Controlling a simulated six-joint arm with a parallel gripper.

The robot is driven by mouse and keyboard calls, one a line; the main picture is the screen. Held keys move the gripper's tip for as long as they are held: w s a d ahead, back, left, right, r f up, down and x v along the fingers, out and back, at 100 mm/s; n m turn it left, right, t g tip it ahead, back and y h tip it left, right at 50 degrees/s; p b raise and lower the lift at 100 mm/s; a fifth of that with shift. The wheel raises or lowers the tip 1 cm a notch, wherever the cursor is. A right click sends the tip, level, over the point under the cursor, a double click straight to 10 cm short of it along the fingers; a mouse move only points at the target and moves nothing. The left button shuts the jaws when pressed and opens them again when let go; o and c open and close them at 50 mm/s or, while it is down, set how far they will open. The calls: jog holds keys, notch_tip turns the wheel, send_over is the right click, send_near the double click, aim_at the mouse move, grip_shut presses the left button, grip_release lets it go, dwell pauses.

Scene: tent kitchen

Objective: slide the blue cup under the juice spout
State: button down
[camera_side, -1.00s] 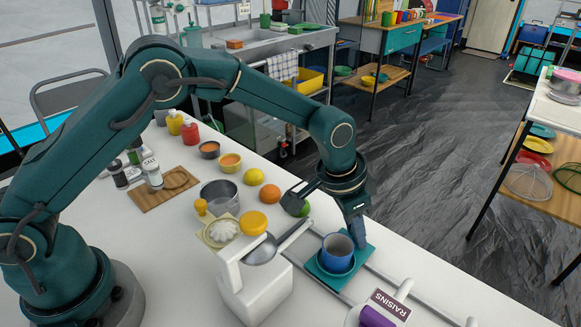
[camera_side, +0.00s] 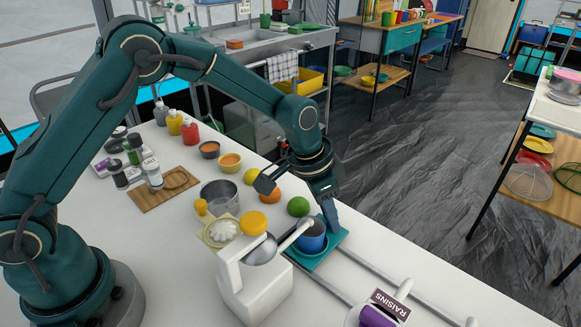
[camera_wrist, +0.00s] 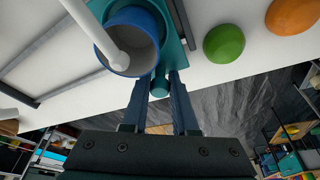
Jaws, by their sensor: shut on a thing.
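The blue cup (camera_side: 314,239) stands upright on a teal sliding tray (camera_side: 304,262), beside the white juice press (camera_side: 258,288). The press's white spout (camera_side: 296,236) reaches across the cup. In the wrist view the spout (camera_wrist: 92,30) overlaps the mouth of the cup (camera_wrist: 148,62), its tip inside the rim's outline. My gripper (camera_side: 328,212) is at the tray's far side. In the wrist view its two fingers (camera_wrist: 160,84) are shut on the teal knob (camera_wrist: 160,86) of the tray (camera_wrist: 176,52). The knob is hidden in the side view.
Grey rails (camera_side: 372,268) run along the white table from the tray to the lower right. A lime (camera_side: 298,206) and an orange (camera_side: 270,194) lie near the gripper. A steel pot (camera_side: 219,195) stands left of them. A raisins container (camera_side: 384,308) is at the front right.

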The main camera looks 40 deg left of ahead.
jog(key=c, duration=0.7)
grip_release()
jog(key=shift+r, duration=3.55)
